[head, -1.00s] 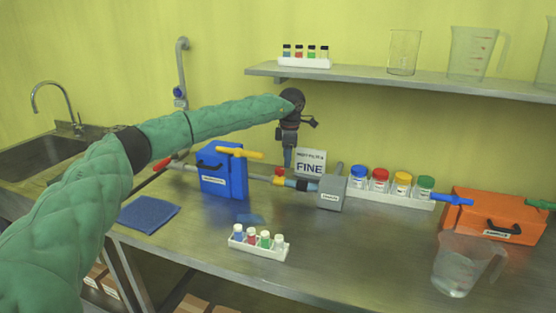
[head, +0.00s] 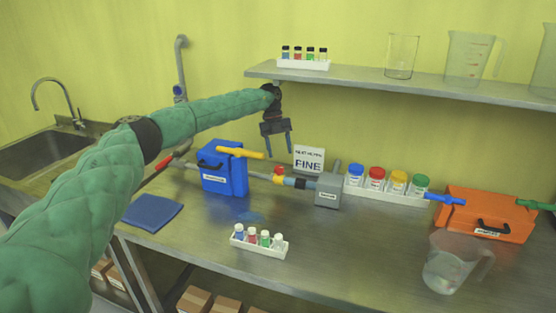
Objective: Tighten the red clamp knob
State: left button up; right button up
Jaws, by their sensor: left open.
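A small red knob (head: 279,170) sits on top of the pipe fitting, between the blue box and the grey block. I take it for the clamp knob. A yellow band and a light blue band are on the pipe beside it. My left gripper (head: 277,152) is open and empty. Its two fingers point down and appear just above the red knob, apart from it. The exact depth between them is hard to tell. My right gripper is not in view.
A blue box (head: 222,177) with a yellow handle stands left of the knob, and a grey block (head: 328,190) right of it. A FINE sign (head: 309,158) stands behind. The shelf (head: 400,83) overhangs at the right. A vial rack (head: 258,246) stands in front.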

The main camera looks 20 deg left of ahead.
aim_at(279, 167)
pick_arm(q)
jog(key=shift+s+a+f+n+g+h+p, duration=0.15)
jog(key=shift+s+f+n+p, duration=0.1)
jog(key=shift+f+n+p, duration=1.1)
jog(key=shift+s+f+n+g+h+p, duration=0.2)
jog(key=shift+f+n+p, duration=0.75)
jog(key=shift+f, duration=0.65)
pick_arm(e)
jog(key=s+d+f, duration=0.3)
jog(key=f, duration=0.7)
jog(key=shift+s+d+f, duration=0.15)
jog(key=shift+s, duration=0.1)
pick_arm(q)
jog(key=c, duration=0.9)
jog(key=shift+c, duration=0.4)
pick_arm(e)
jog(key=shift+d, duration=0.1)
pick_arm(q)
jog(key=shift+f+b, duration=0.1)
jog(key=shift+b, duration=0.35)
jog(key=shift+m+b, duration=0.55)
jog(key=shift+m, duration=0.05)
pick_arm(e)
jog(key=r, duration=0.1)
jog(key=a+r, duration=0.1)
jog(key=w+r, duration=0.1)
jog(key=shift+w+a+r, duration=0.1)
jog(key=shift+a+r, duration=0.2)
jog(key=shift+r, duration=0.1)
